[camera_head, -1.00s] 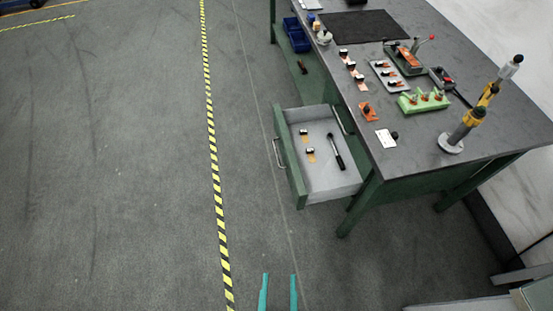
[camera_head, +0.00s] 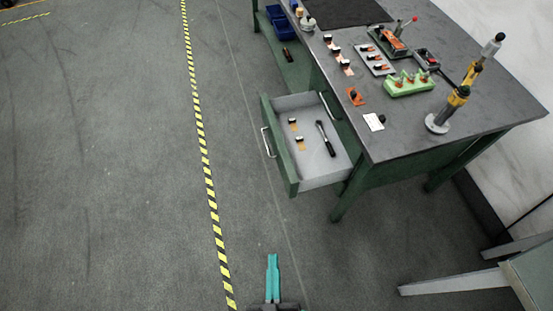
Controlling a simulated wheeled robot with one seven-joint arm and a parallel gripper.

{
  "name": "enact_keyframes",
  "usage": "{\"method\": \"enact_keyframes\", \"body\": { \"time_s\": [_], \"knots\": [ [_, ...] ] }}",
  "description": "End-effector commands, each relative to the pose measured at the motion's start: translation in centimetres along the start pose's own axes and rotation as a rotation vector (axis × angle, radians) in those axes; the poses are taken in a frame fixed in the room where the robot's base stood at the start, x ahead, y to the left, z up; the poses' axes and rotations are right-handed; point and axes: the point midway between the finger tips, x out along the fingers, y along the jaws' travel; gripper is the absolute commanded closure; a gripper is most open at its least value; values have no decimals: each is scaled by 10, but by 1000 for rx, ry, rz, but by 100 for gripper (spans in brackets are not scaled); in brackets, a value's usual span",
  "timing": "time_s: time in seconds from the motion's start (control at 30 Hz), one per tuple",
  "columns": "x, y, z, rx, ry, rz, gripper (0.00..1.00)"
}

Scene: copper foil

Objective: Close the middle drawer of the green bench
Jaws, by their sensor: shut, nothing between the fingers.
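The green bench (camera_head: 400,172) stands at the right with a dark grey top. One drawer (camera_head: 290,168) under it is pulled out to the left; it has a green front, a light metal handle (camera_head: 268,142) and a pale interior. The drawer holds a black-handled tool (camera_head: 325,138) and two small parts on orange bases (camera_head: 299,142). Other drawers are not visible. My gripper (camera_head: 272,258) has teal fingers held together, empty, low in the view, below and apart from the drawer front.
Small fixtures and a green block (camera_head: 409,84) stand on the bench top, with a yellow and grey upright device (camera_head: 449,105). A yellow-black floor stripe (camera_head: 207,175) runs at the left. The floor left of the drawer is clear.

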Motion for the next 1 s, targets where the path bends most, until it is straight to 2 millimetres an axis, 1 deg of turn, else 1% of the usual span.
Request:
{"method": "enact_keyframes", "body": {
  "time_s": [0.03, 0.17, 0.2, 0.37, 0.4, 0.47, 0.5, 0.67, 0.7, 0.8, 0.9, 1.0],
  "knots": [
    [16, -5, 13, -62, 13, 5, 100],
    [54, -16, 42, -241, 39, 17, 100],
    [67, -19, 50, -296, 46, 21, 100],
    [120, -31, 76, -517, 76, 40, 100],
    [134, -33, 81, -574, 83, 46, 100],
    [156, -36, 88, -659, 94, 55, 100],
    [171, -38, 93, -716, 100, 61, 100],
    [232, -44, 104, -946, 126, 90, 100],
    [247, -44, 106, -1004, 131, 98, 100],
    [282, -45, 107, -1135, 143, 118, 100],
    [308, -44, 107, -1240, 151, 133, 100],
    [326, -44, 106, -1312, 156, 146, 100]
  ]
}}
